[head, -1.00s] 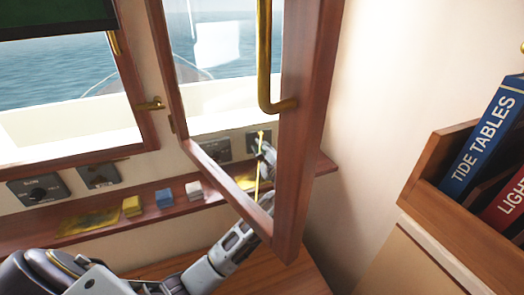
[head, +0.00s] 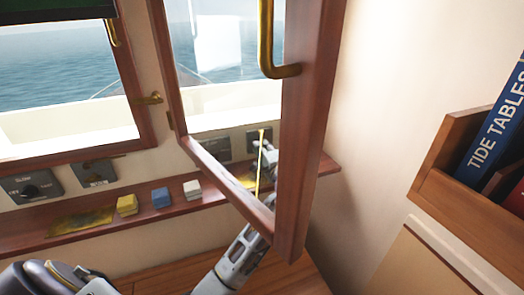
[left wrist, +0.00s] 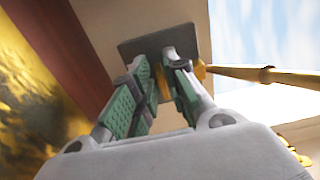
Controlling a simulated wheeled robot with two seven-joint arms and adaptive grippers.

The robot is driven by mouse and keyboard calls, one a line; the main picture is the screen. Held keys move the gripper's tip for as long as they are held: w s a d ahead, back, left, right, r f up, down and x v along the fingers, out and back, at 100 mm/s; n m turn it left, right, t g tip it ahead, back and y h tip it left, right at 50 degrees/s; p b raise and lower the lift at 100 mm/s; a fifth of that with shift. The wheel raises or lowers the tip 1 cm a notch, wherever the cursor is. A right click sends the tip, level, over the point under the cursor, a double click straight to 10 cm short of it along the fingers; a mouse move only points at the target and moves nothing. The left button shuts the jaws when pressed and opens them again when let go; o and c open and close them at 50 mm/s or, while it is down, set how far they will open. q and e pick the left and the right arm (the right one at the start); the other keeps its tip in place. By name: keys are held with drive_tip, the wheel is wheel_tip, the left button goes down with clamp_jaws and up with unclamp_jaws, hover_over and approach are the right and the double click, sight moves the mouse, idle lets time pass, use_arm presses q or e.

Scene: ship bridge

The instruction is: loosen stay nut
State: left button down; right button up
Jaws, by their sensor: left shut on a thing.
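The brass stay (head: 259,165) shows in the head view as a thin upright rod behind the pane of the open wooden window. In the left wrist view the stay (left wrist: 262,74) runs in from the right towards a dark mounting plate (left wrist: 140,46). My left gripper (head: 267,152) reaches behind the window frame, beside the stay. In the left wrist view its green-padded fingers (left wrist: 161,75) are shut on a small brass piece (left wrist: 161,84), which looks like the stay nut. The fingers hide most of it. My right gripper is in neither view.
The open window's thick wooden frame (head: 308,130) and brass handle (head: 267,40) stand in front of my left arm. Yellow (head: 127,204), blue (head: 161,197) and white (head: 192,189) blocks sit on the sill. A bookshelf (head: 450,165) stands at the right.

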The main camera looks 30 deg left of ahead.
use_arm(q)
drive_tip(key=shift+f, duration=0.1)
drive_tip(key=c, duration=1.6)
unclamp_jaws()
drive_tip(key=shift+v, duration=3.75)
